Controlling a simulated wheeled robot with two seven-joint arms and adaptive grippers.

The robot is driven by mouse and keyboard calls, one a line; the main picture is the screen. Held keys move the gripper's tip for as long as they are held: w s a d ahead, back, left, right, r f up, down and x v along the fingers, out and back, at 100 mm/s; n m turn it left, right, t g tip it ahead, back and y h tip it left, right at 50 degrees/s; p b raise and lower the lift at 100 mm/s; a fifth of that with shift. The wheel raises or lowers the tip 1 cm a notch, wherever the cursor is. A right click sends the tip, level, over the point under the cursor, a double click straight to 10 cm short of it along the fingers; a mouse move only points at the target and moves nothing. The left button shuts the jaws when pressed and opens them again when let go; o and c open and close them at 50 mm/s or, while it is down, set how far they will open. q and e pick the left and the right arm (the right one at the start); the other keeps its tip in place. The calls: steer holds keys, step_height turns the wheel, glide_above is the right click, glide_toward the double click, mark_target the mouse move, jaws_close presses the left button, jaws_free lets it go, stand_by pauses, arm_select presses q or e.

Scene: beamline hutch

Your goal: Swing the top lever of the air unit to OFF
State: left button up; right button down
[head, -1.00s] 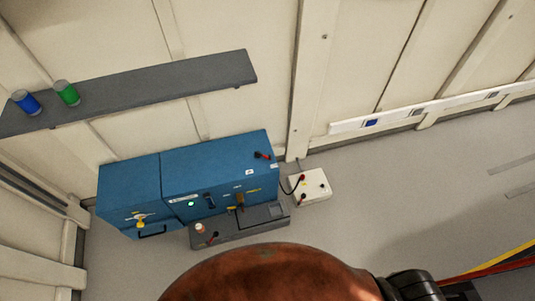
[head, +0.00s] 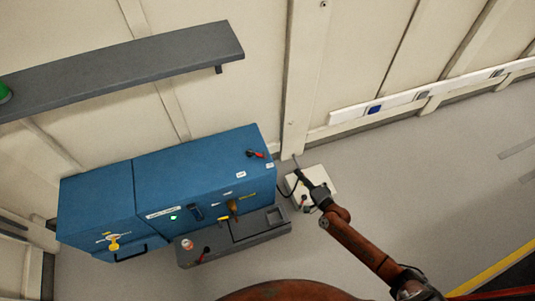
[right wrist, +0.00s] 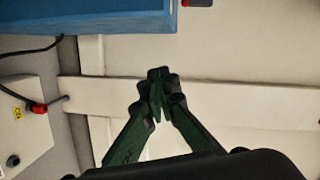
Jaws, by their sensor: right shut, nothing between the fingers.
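The blue cabinet (head: 200,175) stands against the wall at the lower left of the head view. A small lever (head: 257,154) with a black pivot and a red grip sits on its top near the right end. Two small pale labels lie near it, too small to read. My right gripper (head: 299,174) is shut and empty, to the right of the cabinet and apart from the lever. In the right wrist view its fingertips (right wrist: 158,88) meet, with the cabinet's edge (right wrist: 110,18) above them. A red piece (right wrist: 198,3) is cut off by that view's top edge. My left gripper is not in view.
A white box (head: 325,180) with a cable sits right of the cabinet, partly behind my right gripper. A grey plinth (head: 270,222) with a red-and-black handle stands in front. A grey shelf (head: 130,68) hangs above. Floor at right is clear.

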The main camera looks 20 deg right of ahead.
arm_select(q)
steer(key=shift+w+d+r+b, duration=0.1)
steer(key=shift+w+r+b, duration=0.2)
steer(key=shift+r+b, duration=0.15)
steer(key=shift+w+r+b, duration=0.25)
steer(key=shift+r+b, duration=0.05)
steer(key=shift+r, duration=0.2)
arm_select(e)
steer(key=w+a+r+m+t+y, duration=0.1)
steer(key=w+a+r+m, duration=0.1)
steer(key=r, duration=0.4)
steer(key=shift+w+a, duration=0.75)
steer(key=shift+w, duration=0.05)
steer(key=shift+f, duration=0.1)
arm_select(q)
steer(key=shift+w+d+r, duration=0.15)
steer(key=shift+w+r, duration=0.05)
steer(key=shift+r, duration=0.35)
arm_select(e)
steer(key=shift+t, duration=0.3)
steer(key=shift+w+a, duration=1.5)
steer(key=shift+w, duration=0.3)
steer(key=shift+w+a, duration=1.5)
steer(key=shift+w, duration=0.3)
